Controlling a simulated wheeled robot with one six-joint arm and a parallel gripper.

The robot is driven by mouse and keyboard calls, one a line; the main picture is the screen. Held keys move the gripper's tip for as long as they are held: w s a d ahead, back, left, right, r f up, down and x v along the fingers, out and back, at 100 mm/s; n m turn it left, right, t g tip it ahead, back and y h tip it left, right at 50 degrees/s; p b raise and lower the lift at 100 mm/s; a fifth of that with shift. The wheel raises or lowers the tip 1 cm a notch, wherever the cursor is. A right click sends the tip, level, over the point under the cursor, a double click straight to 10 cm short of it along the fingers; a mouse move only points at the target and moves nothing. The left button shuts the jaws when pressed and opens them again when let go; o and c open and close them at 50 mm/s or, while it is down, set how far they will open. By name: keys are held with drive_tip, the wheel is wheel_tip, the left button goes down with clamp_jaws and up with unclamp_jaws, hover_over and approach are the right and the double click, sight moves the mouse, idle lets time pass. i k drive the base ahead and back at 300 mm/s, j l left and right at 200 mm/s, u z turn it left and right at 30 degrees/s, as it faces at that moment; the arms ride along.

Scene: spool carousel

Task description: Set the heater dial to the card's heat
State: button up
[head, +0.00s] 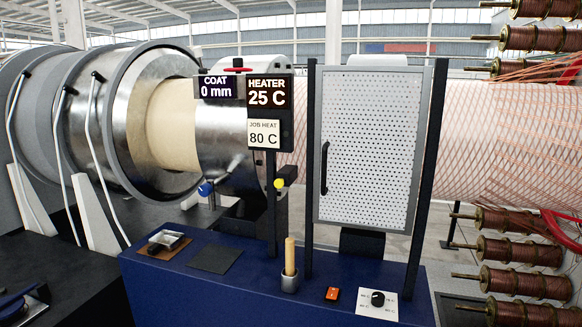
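The heater dial (377,298) is a small black round knob on a white plate (365,312) at the right front of the blue bench. Small temperature labels stand around it, too small to read surely, and I cannot tell which one the knob points at. The heater display (267,92) reads 25 C. The white job heat card (263,134) below it reads 80 C. My gripper is not seen in the head view.
The blue bench (215,290) carries an orange switch (332,294) left of the dial and a wooden stick in a metal cup (290,282). A perforated door (368,150) between dark posts stands behind the dial. Copper spools (525,282) hang at right. The coat display (217,87) reads 0 mm.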

sight(377, 298)
drive_tip(key=z, duration=0.75)
drive_tip(key=i+j+z, duration=0.1)
drive_tip(key=z, duration=0.4)
drive_tip(key=j+z, duration=0.45)
drive_tip(key=i+j+z, duration=0.1)
drive_tip(key=z, duration=0.4)
drive_tip(key=k+j, duration=0.05)
drive_tip(key=j, duration=0.05)
